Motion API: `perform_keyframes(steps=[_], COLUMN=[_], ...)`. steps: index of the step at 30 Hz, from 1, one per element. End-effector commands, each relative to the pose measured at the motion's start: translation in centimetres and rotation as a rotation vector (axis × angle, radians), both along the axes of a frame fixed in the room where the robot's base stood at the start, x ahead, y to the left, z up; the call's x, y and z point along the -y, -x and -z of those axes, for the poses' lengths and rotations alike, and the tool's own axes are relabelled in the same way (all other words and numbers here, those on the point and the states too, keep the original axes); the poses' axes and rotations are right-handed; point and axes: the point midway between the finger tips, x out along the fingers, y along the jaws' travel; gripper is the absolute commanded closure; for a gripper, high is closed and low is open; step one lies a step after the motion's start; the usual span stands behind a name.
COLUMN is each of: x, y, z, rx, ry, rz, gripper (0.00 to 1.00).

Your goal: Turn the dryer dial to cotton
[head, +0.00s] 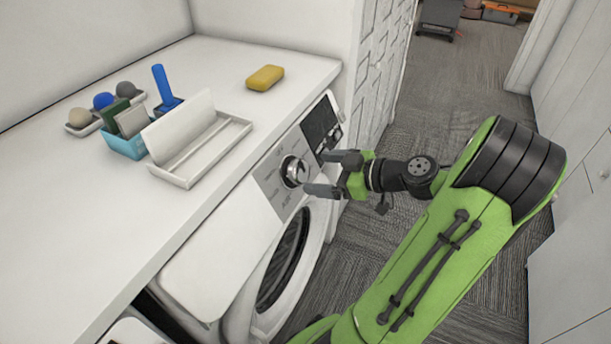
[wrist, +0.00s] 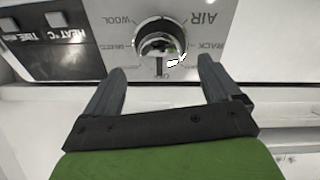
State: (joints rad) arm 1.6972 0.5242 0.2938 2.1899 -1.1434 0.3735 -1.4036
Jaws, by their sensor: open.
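The dryer (head: 225,240) stands under the white counter with its front panel facing my arm. Its round chrome dial (head: 294,171) sits on a grey label plate. In the wrist view the dial (wrist: 161,40) is above and between my fingertips. Labels around it appear upside down: WOOL, AIR, RACK and a partly readable one at left. A dark line shows below the dial, beside a small label I cannot read. No cotton label is legible. My gripper (head: 317,172) is open and empty in front of the dial, its fingers either side, apart from it; it also shows in the wrist view (wrist: 161,68).
A dark display and buttons (head: 322,125) sit beside the dial. The round door (head: 290,262) is below. On the counter are a yellow sponge (head: 265,78), a white tray (head: 200,150), and a blue holder (head: 125,145). The carpet floor (head: 460,95) behind is mostly clear.

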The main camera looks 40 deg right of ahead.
Motion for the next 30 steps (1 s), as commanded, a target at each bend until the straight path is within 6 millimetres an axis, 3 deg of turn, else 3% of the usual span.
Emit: perform_keyframes(steps=[6,17,27,30], x=[-1.2,-1.4,-1.4,-1.4], y=[-3.7,-4.4,-4.4,-4.4], z=[1.7,1.9,1.9,1.9], rx=[0.0,-0.001,-0.001,-0.002], ry=[-0.001,-0.001,-0.001,-0.002], rz=[-0.003,0.001,0.001,0.001], gripper=[0.1,0.11,0.64,0.66])
